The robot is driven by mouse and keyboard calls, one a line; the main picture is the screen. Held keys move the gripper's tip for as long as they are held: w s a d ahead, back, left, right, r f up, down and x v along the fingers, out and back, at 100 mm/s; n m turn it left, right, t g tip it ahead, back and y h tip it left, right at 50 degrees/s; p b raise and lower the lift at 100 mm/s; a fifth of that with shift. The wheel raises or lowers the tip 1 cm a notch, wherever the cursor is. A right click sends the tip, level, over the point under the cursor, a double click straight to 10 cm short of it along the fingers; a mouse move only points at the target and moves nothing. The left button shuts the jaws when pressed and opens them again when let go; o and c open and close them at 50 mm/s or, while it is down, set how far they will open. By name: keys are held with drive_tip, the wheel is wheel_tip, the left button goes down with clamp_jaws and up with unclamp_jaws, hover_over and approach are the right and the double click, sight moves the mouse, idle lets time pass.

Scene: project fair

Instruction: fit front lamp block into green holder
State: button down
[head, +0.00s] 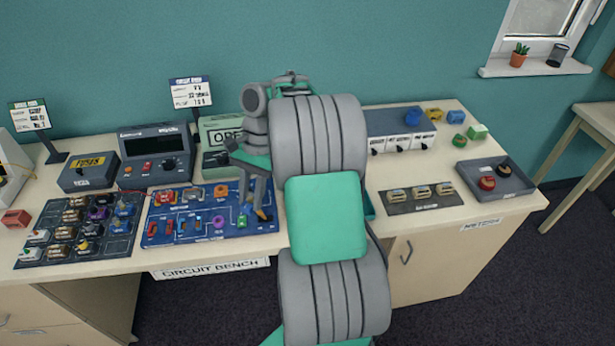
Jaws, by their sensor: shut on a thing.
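My gripper (251,210) points down over the right part of the blue circuit board (158,236). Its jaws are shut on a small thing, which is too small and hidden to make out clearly. I cannot tell from this view whether that thing touches the board. Several coloured blocks stand on the board, among them a red one (166,197), an orange one (221,190) and a purple one (218,222). I cannot pick out the green holder for certain.
A dark tray (62,262) of several component blocks lies left of the board. A meter box (152,142) and sign stands are behind.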

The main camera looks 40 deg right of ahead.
drive_tip(key=s+d+f+m+t+p, duration=0.1)
drive_tip(key=s+d+m+t, duration=0.1)
drive_tip(key=d+m, duration=0.45)
drive_tip(key=s+d+f+m+t, duration=0.1)
drive_tip(key=s+d+m+t, duration=0.15)
drive_tip(key=d+m, duration=0.4)
drive_tip(key=f+b, duration=0.1)
drive_tip(key=b, duration=0.1)
drive_tip(key=f+n+b, duration=0.1)
drive_tip(key=f+b, duration=0.1)
drive_tip(key=d+f+n+b, duration=0.1)
drive_tip(key=f+b, duration=0.1)
drive_tip(key=shift+d+g+h, duration=0.1)
drive_tip(key=shift+g+h, duration=0.2)
drive_tip(key=shift+g, duration=0.05)
drive_tip(key=shift+f+b, duration=0.55)
drive_tip(key=shift+f, duration=0.5)
drive_tip(key=shift+r+p, duration=0.1)
drive_tip(key=shift+p, duration=1.65)
drive_tip(key=shift+f, duration=0.75)
idle(0.4)
drive_tip(key=c, duration=1.1)
unclamp_jaws()
drive_tip(key=shift+o, duration=0.8)
